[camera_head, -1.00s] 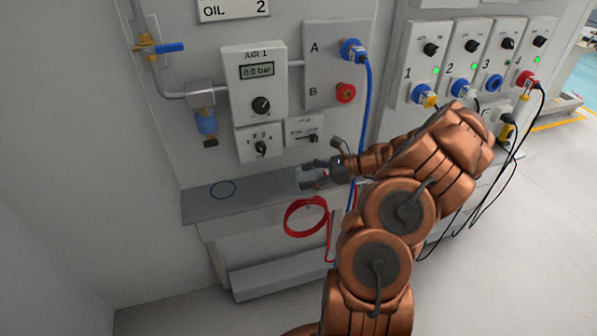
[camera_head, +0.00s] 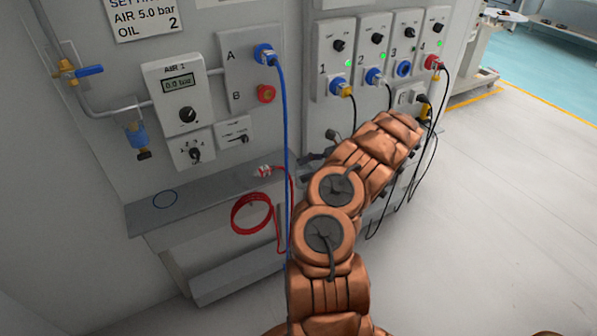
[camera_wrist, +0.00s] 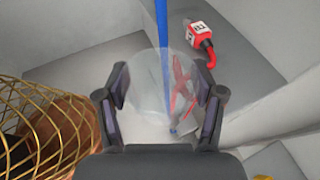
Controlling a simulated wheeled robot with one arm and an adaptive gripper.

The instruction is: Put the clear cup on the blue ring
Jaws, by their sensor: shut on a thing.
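The blue ring (camera_head: 165,199) is a thin outline on the left part of the grey shelf (camera_head: 215,187), with nothing on it. In the wrist view, my gripper (camera_wrist: 161,86) is shut on the clear cup (camera_wrist: 155,90), which sits between its two dark fingers. The cup is see-through, and the blue hose and red cable show through it. In the head view, my gripper (camera_head: 307,168) is right of the blue hose, beyond the shelf's right part and well right of the ring. My arm partly hides it there, and I cannot make out the cup.
The blue hose (camera_head: 284,130) hangs between my gripper and the ring. A red connector (camera_head: 264,171) lies on the shelf, with its coiled red cable (camera_head: 252,213) hanging in front. A yellow wire mesh (camera_wrist: 40,125) is close on the left in the wrist view.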

